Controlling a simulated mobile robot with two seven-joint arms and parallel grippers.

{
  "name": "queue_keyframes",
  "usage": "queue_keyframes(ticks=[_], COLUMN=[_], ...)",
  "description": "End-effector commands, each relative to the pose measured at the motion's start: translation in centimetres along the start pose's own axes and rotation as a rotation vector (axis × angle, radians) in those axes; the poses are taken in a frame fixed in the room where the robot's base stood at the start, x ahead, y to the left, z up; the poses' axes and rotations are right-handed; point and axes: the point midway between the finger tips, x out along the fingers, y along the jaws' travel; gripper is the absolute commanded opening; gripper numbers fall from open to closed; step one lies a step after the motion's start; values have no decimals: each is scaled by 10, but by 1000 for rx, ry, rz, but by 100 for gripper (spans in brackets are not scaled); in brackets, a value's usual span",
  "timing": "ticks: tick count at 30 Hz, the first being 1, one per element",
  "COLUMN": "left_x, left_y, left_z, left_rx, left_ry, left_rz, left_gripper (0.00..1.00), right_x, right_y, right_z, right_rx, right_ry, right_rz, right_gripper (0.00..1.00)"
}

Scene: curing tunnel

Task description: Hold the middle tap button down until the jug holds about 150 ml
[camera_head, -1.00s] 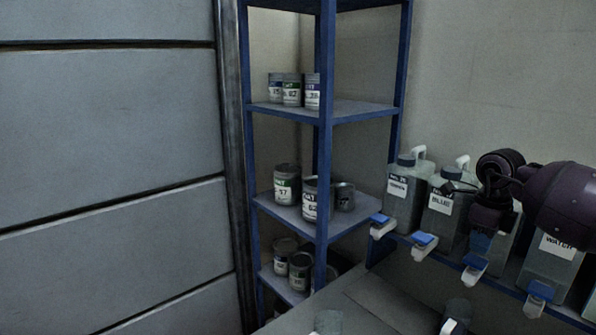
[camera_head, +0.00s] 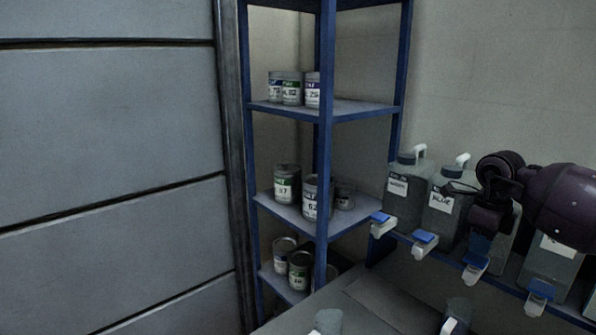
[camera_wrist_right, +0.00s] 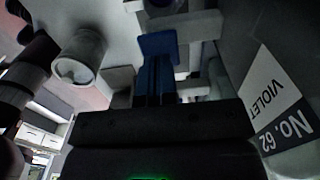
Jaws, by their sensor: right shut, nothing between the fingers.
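A row of containers with white taps and blue buttons stands on a blue rack at the right in the head view. My right gripper (camera_head: 481,243) is shut and empty, pointing down over the tap with the blue button (camera_head: 475,262), in front of a container partly hidden by my arm. I cannot tell whether its tips touch the button. My left gripper is not in view.
Other taps with blue buttons (camera_head: 425,238) (camera_head: 541,290) flank this one. Another clear vessel (camera_head: 328,322) stands on the counter (camera_head: 375,303) at the bottom edge. A blue shelf unit (camera_head: 322,150) with several labelled cans stands left of the containers.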

Motion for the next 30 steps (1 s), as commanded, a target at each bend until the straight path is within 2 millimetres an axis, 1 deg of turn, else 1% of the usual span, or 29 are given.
queue_keyframes(ticks=[12, 28, 30], left_x=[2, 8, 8], left_y=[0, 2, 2], left_z=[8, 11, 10], left_rx=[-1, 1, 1], left_ry=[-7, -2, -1], left_rz=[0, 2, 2], left_gripper=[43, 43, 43], right_x=[11, 24, 23], right_y=[0, 0, 0], right_z=[0, 0, 0], right_rx=[0, 0, 0], right_ry=[1, 2, 1], right_rz=[0, 1, 0], right_gripper=[0, 0, 0])
